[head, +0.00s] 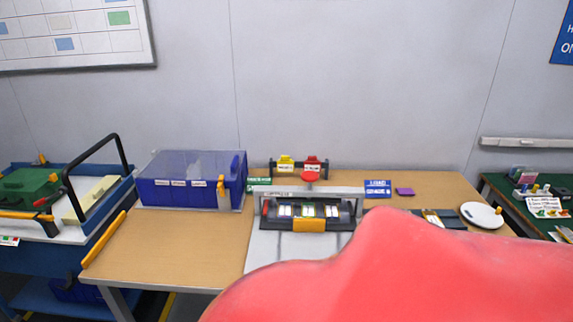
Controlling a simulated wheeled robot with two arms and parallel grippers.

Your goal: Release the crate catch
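The blue crate (193,194) stands on the left part of the wooden table, with a clear lid that looks shut. An orange catch (221,188) sits on its front face near the right corner. The catch is too small for me to tell whether it is fastened. Neither of my grippers shows in the head view. The lower right of the view is blocked by a large red shape close to the camera, so anything behind it is hidden.
A grey fixture (306,205) stands right of the crate. Yellow and red parts (286,163) are behind it. A white plate (482,215) lies at the right. A blue cart (61,255) with a black handle stands left. The table (165,255) before the crate is clear.

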